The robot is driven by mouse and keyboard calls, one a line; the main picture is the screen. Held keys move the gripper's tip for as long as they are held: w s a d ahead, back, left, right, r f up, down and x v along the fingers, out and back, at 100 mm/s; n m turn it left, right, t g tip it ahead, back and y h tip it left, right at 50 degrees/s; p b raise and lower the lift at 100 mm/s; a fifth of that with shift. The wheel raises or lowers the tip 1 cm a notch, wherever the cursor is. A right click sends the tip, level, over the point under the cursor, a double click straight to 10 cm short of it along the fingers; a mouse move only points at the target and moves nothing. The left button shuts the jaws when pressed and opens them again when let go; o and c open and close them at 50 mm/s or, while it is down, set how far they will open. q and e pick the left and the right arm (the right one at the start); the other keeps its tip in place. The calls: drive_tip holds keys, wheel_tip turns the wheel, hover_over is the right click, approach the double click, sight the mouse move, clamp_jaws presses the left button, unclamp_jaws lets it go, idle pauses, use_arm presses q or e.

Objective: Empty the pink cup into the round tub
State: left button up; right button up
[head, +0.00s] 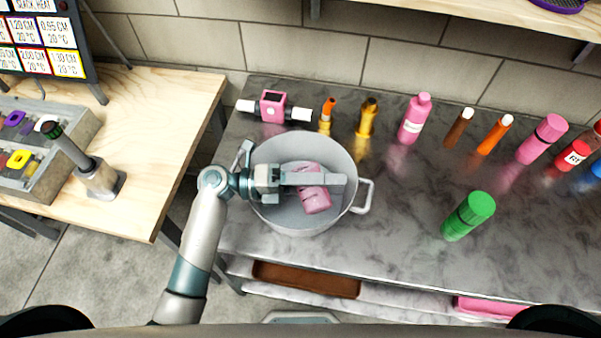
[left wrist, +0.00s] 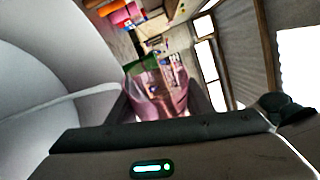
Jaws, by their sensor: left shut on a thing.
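The round tub (head: 342,215) is a grey metal pot with side handles, standing on the dark marbled table. My left gripper (head: 318,180) is over the tub's opening and shut on the pink cup (head: 316,200). The cup is tilted inside the tub's outline, with part of it hidden behind the gripper. In the left wrist view the pink cup (left wrist: 158,98) is between the fingers, and the tub's pale wall (left wrist: 50,70) fills the left side. I cannot see whether anything is in the cup or has come out of it. My right gripper is in neither view.
A pink device (head: 272,106) and small orange and gold bottles stand behind the tub. A pink bottle (head: 414,118) and several other bottles line the back right. A green bottle (head: 468,215) stands at right. The table between tub and green bottle is clear.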

use_arm(q)
drive_tip(key=shift+w+r, duration=0.15)
drive_tip(key=shift+w, duration=0.1)
drive_tip(key=shift+w+a+r+n+t+h+p, duration=0.15)
drive_tip(key=shift+w+r+n+h+p, duration=0.2)
drive_tip(key=shift+n+p, duration=0.55)
drive_tip(key=shift+w+a+r+n+t+h+p, duration=0.15)
drive_tip(key=shift+r+n+h+p, duration=0.4)
drive_tip(key=shift+n, duration=0.55)
idle(0.9)
drive_tip(key=shift+w+r+n+t+p, duration=0.2)
drive_tip(key=shift+r+n+p, duration=0.3)
drive_tip(key=shift+p, duration=0.25)
drive_tip(key=shift+w+r+n+t+p, duration=0.1)
drive_tip(key=shift+r+n+t+p, duration=0.1)
drive_tip(key=shift+r+n+p, duration=0.4)
drive_tip(key=shift+w+a+r+n+t+h+p, duration=0.15)
drive_tip(key=shift+w+n+t+p, duration=0.2)
drive_tip(key=shift+n, duration=0.3)
drive_tip(key=shift+w+a+r+n+t+h+p, duration=0.15)
drive_tip(key=shift+n+p, duration=0.3)
drive_tip(key=shift+n, duration=0.25)
drive_tip(key=shift+w+n+t+h+p, duration=0.1)
drive_tip(key=shift+w+n+t+p, duration=0.25)
drive_tip(key=shift+n, duration=0.3)
idle(0.8)
drive_tip(key=shift+w+r+n+p, duration=0.1)
drive_tip(key=shift+r+n+p, duration=0.4)
drive_tip(key=shift+n+p, duration=0.2)
